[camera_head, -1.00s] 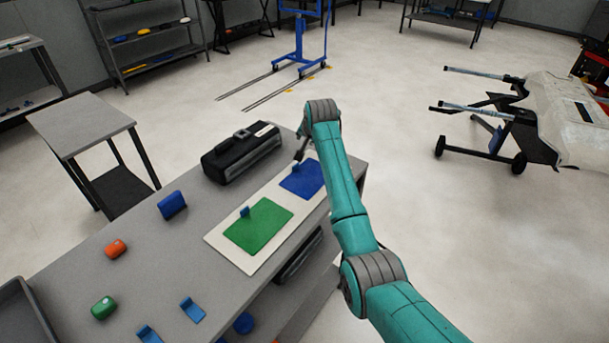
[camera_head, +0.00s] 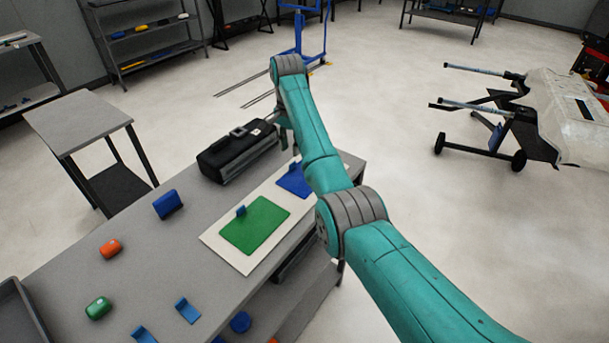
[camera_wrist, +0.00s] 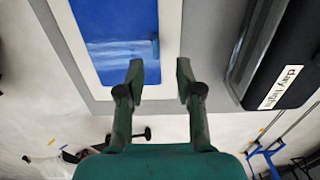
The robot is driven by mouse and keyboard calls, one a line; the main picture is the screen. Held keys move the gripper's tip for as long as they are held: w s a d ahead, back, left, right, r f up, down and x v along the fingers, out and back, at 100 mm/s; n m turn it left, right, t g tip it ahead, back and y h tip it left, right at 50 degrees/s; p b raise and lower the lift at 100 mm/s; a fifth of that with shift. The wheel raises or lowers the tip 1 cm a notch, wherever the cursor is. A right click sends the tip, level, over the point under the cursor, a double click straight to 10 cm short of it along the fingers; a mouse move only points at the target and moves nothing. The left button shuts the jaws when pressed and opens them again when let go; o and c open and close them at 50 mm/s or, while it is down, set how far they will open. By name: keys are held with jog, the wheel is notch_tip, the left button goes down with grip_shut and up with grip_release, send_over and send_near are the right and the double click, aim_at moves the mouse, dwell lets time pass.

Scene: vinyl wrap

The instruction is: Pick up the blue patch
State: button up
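The blue patch (camera_head: 294,182) lies flat on a white board (camera_head: 213,238) on the grey table, partly hidden by my arm in the head view. In the wrist view the blue patch (camera_wrist: 112,45) fills the upper left, with a small blue tab (camera_wrist: 155,46) standing at its right edge. My gripper (camera_wrist: 159,72) is open, its two fingers apart with nothing between them. The fingertips appear just below the tab in the wrist view, apart from it. In the head view my gripper is mostly hidden behind the arm.
A black toolbox (camera_head: 237,152) stands close beside the board; it shows at the right of the wrist view (camera_wrist: 285,50). A green patch (camera_head: 256,222) shares the board. Blue, orange and green items lie on the table's left part.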

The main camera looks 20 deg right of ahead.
aim_at(292, 163)
jog(key=shift+s+d+f, duration=0.1)
jog(key=shift+s+f, duration=0.05)
jog(key=shift+f, duration=1.35)
jog(key=shift+s+d+f, duration=0.1)
jog(key=shift+f, duration=1.4)
grip_shut()
